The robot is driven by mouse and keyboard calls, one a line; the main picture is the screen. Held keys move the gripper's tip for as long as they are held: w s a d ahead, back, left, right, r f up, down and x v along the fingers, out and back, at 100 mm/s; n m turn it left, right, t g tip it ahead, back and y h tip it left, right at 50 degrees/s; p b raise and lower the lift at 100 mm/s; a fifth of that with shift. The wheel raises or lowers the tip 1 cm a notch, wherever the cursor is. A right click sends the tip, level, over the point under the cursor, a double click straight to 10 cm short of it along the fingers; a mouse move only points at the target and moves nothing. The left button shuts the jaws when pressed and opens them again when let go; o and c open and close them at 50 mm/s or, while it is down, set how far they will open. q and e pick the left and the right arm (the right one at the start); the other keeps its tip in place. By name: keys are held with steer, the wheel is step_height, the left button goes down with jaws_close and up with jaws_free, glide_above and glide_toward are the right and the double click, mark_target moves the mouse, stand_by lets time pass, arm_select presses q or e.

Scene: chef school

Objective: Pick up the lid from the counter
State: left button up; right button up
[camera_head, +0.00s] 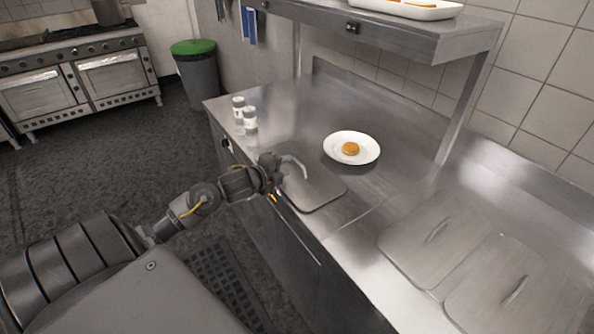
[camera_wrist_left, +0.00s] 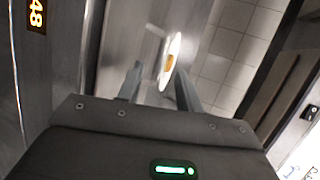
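A flat grey metal lid (camera_head: 318,190) with a raised bar handle lies on the steel counter near its front edge. My left gripper (camera_head: 277,168) is at the lid's left side, close to the handle; I cannot tell whether it touches. In the left wrist view the two fingers of my left gripper (camera_wrist_left: 160,70) stand apart, with nothing clearly held between them. Two more metal lids, a nearer one (camera_head: 512,300) and a farther one (camera_head: 425,250), lie on the counter at the right. My right gripper is not in view.
A white plate (camera_head: 367,156) with a round brown food item (camera_head: 350,148) stands behind the lid. Two small white-labelled shakers (camera_head: 250,121) stand at the counter's left end. A steel shelf (camera_head: 400,38) overhangs the back.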

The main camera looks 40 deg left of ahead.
mark_target(293, 174)
arm_select(q)
steer(key=x, duration=0.4)
steer(key=shift+w+d+r+p, duration=0.15)
steer(key=shift+w+d+p, duration=0.05)
steer(key=shift+p, duration=0.2)
steer(key=shift+c, duration=0.4)
jaws_close()
